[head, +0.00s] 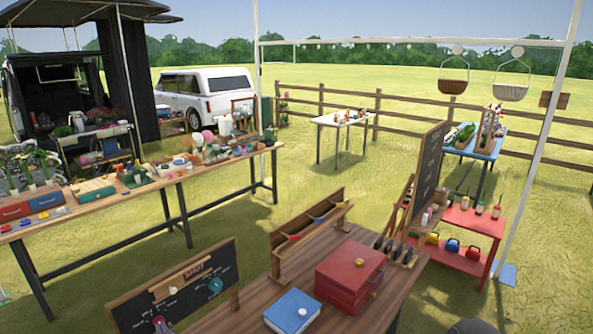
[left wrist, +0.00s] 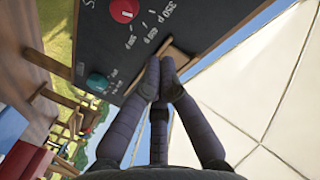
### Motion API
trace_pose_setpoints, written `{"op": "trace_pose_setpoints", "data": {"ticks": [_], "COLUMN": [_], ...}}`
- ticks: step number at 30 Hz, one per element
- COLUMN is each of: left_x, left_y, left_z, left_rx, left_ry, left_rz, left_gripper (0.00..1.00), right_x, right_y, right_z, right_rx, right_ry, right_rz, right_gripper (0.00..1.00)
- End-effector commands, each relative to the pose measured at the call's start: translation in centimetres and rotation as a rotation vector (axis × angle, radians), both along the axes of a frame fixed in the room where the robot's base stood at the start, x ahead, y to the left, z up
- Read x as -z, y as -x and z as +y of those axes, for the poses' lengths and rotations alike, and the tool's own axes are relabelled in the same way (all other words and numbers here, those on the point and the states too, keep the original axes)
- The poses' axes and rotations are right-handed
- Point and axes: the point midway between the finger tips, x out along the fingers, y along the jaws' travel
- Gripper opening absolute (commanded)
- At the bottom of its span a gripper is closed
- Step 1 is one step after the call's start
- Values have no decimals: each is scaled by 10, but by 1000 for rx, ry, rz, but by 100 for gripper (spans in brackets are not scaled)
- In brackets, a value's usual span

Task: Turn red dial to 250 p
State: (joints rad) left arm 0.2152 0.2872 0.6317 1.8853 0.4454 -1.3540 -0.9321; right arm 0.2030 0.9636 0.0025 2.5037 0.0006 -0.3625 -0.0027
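In the left wrist view, the round red dial (left wrist: 124,10) sits on a dark chalkboard (left wrist: 215,20) at the top, cut by the frame edge. White chalk price marks stand beside it, one reading like 350 p. I cannot tell which mark the dial points to. A teal dial (left wrist: 97,83) sits lower on the board. My left gripper (left wrist: 158,68) has its fingertips together in front of the board, apart from the red dial, with nothing visible between them. A small brown wooden piece (left wrist: 180,58) is close to the tips; contact is unclear. My right gripper is not seen.
In the head view, a small chalkboard (head: 140,308) with a teal dial (head: 215,286) stands at the lower left. Beside it, a wooden table holds a blue book-like box (head: 291,311) and a red box (head: 347,278). A tall board (head: 427,170) stands behind them.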

Motion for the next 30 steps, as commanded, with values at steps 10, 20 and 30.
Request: {"op": "trace_pose_setpoints", "data": {"ticks": [10, 20, 30], "left_x": [42, 42, 44], "left_y": [0, -11, -36], "left_z": [0, 15, 43], "left_rx": [0, -4, -2], "left_ry": [0, -1, 0], "left_rz": [0, -2, -1], "left_gripper": [0, 0, 0], "right_x": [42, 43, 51], "right_y": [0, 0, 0], "right_z": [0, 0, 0], "right_rx": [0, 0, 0], "right_ry": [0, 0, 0], "right_rz": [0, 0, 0], "right_gripper": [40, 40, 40]}}
